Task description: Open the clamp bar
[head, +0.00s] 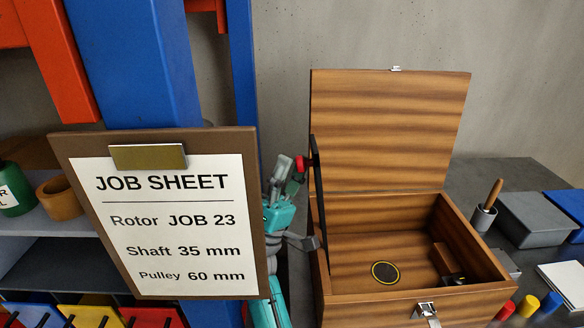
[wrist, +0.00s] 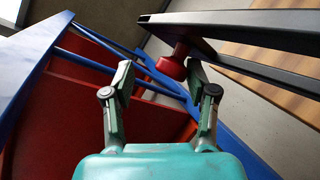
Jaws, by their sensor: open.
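A black bar (head: 317,175) with a red knob (head: 299,164), which looks like the clamp bar, stands nearly upright in front of the wooden box's left edge. In the wrist view the black bar (wrist: 215,28) crosses the top right, and its red knob (wrist: 173,66) hangs below it. My teal gripper (head: 287,182) is just below and left of the knob in the head view. In the wrist view my gripper (wrist: 161,80) is open, with the knob between and slightly beyond its fingertips. I cannot tell whether a finger touches the knob. The bar's lower end is partly hidden.
An open wooden box (head: 415,297) is to the right, its lid (head: 390,125) raised. A job sheet board (head: 160,230) is close on the left, beside a blue post (head: 135,60). A grey bin (head: 535,220) and a cup (head: 482,217) stand at the right.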

